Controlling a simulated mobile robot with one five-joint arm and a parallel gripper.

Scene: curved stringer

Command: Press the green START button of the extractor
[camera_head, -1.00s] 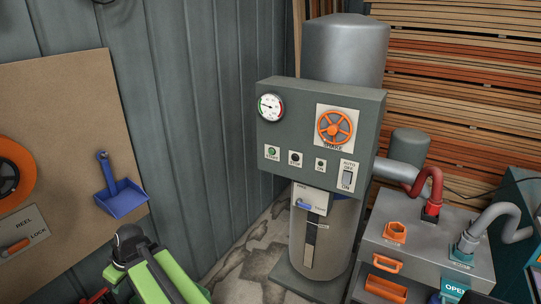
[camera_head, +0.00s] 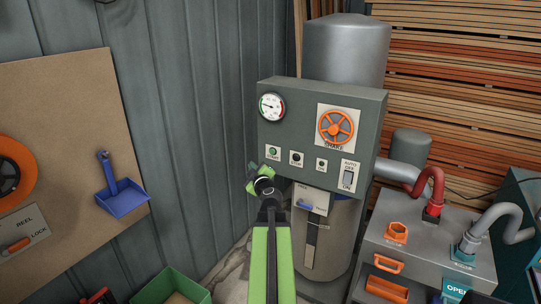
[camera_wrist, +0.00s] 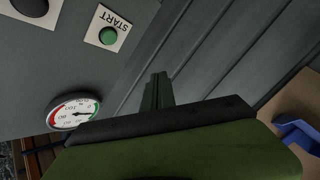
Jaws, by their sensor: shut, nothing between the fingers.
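The green START button (camera_head: 273,151) sits on a pale label at the left of the grey extractor panel (camera_head: 300,125). In the wrist view the START button (camera_wrist: 109,36) is at the upper left, with its label turned. My gripper (camera_head: 252,178) is just below and left of the button in the head view, in front of the panel's lower left corner. In the wrist view my gripper (camera_wrist: 158,80) points to the right of the button. The fingers are shut and empty. They appear apart from the button; the exact distance cannot be told.
A black STOP button (camera_head: 296,158) and another button (camera_head: 321,165) are right of START. A gauge (camera_head: 271,107) and an orange wheel (camera_head: 335,128) are above. A blue dustpan (camera_head: 122,198) hangs on the board at left. A green bin (camera_head: 172,288) stands below.

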